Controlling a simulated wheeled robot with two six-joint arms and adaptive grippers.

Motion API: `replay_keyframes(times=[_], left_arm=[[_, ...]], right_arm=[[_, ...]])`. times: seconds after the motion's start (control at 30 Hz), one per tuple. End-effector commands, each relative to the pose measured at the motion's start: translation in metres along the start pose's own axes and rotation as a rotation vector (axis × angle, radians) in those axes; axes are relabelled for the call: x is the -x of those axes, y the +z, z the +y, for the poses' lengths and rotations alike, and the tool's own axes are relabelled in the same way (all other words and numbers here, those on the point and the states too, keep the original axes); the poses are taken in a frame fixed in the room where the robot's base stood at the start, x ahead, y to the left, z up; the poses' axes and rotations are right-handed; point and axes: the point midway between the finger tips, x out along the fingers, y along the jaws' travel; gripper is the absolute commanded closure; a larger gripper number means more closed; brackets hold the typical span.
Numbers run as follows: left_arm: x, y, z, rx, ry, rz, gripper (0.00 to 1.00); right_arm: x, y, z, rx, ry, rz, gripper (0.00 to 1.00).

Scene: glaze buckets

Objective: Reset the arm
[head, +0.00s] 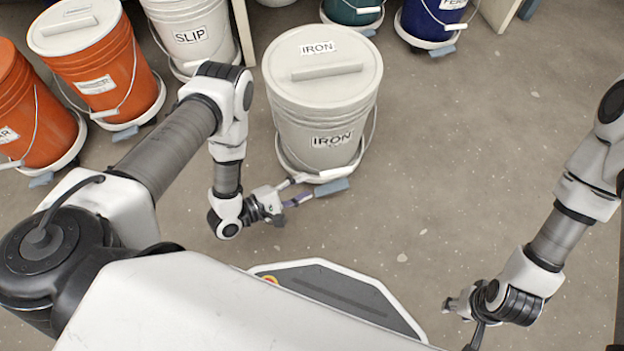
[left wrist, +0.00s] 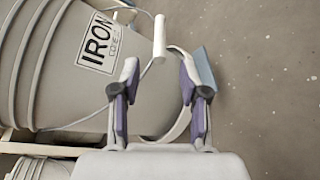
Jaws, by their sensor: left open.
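The grey IRON bucket (head: 322,100) stands upright with its lid on, on a white round dolly (head: 296,172) with a blue-grey tab (head: 331,187). My left gripper (head: 298,190) is open at the front foot of this bucket, beside the tab. In the left wrist view, my left gripper (left wrist: 165,75) has its fingers spread, with nothing clasped. The IRON bucket (left wrist: 60,60) fills the left there, and its white handle grip (left wrist: 159,38) shows beyond the fingers. Whether a finger touches the dolly or tab I cannot tell. My right gripper (head: 458,304) hangs over bare floor at the lower right.
A white SLIP bucket (head: 192,35) and two orange buckets (head: 95,65) stand at the back left on dollies. A teal bucket (head: 352,10) and a blue bucket (head: 432,18) stand at the back. The floor right of the IRON bucket is clear.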

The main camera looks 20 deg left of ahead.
Motion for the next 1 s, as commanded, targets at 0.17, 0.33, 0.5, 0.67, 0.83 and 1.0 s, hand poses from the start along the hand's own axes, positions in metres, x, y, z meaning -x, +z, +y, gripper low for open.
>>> replay_keyframes(times=[0.17, 0.33, 0.5, 0.67, 0.83, 1.0], left_arm=[[0.0, 0.0, 0.0, 0.0, 0.0, 0.0, 0.56], [0.0, 0.0, 0.0, 0.0, -0.001, 0.0, 0.56], [-0.002, 0.0, 0.003, -0.003, 0.004, -0.002, 0.56], [-0.025, 0.008, 0.044, -0.047, 0.056, -0.039, 0.56], [-0.041, 0.025, 0.094, -0.246, -0.092, 0.121, 0.56], [0.014, 0.012, 0.059, -0.652, -0.565, 0.281, 0.56]], right_arm=[[0.0, 0.0, 0.0, 0.0, 0.0, 0.0, 0.6], [0.0, 0.0, 0.0, 0.0, 0.0, 0.0, 0.6], [0.0, 0.0, 0.0, 0.0, 0.0, 0.0, 0.6], [0.002, 0.0, 0.0, 0.0, 0.0, 0.0, 0.6], [0.005, 0.0, 0.0, 0.0, 0.0, 0.0, 0.6], [0.006, 0.0, 0.0, 0.0, 0.0, 0.0, 0.6]])
